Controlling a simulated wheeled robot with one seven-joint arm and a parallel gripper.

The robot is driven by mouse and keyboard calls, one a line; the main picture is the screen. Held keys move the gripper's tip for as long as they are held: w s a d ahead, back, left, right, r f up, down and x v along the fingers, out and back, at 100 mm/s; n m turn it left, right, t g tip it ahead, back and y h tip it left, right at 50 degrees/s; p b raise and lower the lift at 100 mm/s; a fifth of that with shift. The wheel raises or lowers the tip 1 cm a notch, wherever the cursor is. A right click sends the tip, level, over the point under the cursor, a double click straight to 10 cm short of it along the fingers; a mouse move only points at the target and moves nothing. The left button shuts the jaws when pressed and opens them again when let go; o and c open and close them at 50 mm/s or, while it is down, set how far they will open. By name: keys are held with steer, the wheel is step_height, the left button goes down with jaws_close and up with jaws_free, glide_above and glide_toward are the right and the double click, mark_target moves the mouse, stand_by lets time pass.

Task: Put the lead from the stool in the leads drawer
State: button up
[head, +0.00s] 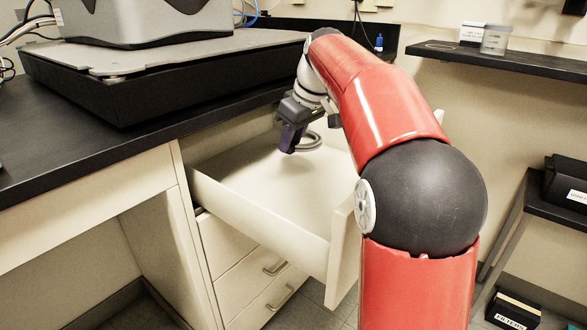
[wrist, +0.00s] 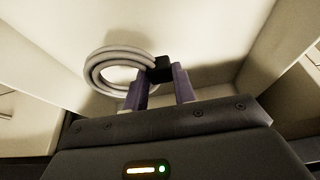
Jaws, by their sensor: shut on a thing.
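The lead is a grey coiled cable (wrist: 100,80) with a black end block (wrist: 161,66). My gripper (wrist: 159,88) is shut on the black block, with the coil hanging out to the left in the wrist view. In the head view my gripper (head: 290,147) is over the open drawer (head: 240,208), and the grey coil (head: 312,142) shows beside its fingers. The drawer is pulled out, white inside, and looks empty. I cannot tell whether the coil touches the drawer floor. No drawer label shows, and no stool is in view.
A black worktop (head: 85,165) carries a large instrument on a black base (head: 150,85) at the left. Shut drawers (head: 265,285) lie below the open one. A dark shelf (head: 500,60) and boxes stand at the right. The drawer's front half is clear.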

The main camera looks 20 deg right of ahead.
mark_target(287, 178)
steer(key=shift+f+b, duration=0.55)
steer(key=shift+f, duration=2.95)
steer(key=shift+f, duration=0.2)
steer(key=o, duration=1)
steer(key=p+v, duration=0.1)
steer(key=v, duration=1.1)
steer(key=shift+r+p, duration=0.25)
steer(key=shift+p, duration=0.15)
steer(key=shift+s, duration=0.1)
